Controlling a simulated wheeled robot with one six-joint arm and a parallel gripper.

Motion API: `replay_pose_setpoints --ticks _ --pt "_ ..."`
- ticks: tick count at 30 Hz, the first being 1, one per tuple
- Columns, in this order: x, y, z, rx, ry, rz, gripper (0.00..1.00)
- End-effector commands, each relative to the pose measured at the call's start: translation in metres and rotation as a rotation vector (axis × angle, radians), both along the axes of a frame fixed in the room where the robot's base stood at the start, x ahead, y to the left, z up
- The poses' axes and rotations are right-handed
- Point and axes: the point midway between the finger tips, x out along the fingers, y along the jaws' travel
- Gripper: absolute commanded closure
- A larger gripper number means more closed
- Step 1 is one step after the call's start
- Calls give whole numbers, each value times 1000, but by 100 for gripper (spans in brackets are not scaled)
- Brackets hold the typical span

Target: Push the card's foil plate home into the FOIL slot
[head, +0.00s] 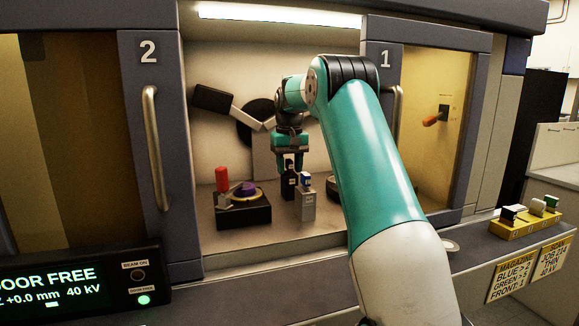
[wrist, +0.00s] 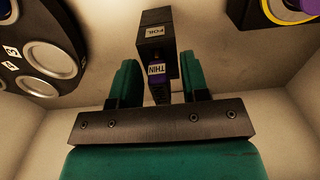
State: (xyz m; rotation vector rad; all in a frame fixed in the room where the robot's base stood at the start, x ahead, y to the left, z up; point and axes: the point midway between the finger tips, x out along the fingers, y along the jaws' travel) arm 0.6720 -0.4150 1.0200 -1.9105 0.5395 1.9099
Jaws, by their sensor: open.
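The black block labelled FOIL (wrist: 155,42) stands just beyond my fingers in the wrist view. A dark plate with a white THIN label (wrist: 157,70) and a purple edge lies between my fingers, close against that block. How deep it sits in the slot is hidden. My gripper (wrist: 160,80) is open, with a teal finger on each side of the plate and a gap showing on both sides. In the head view my gripper (head: 290,172) points down inside the chamber above a small black upright piece (head: 289,185).
A grey post with a blue top (head: 307,206) stands close right of my gripper. A black box (head: 243,214) with a purple disc and red knob stands left. A magazine (head: 522,226) sits outside, right.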

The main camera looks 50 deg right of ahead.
Motion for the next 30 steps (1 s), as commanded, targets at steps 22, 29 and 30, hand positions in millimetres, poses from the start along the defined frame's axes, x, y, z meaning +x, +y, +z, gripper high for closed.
replay_pose_setpoints --ticks 22,29,30 --pt "0 0 50 0 0 0 58" --pt "0 0 70 -1 -1 0 58" --pt "0 0 72 -1 -1 0 58"
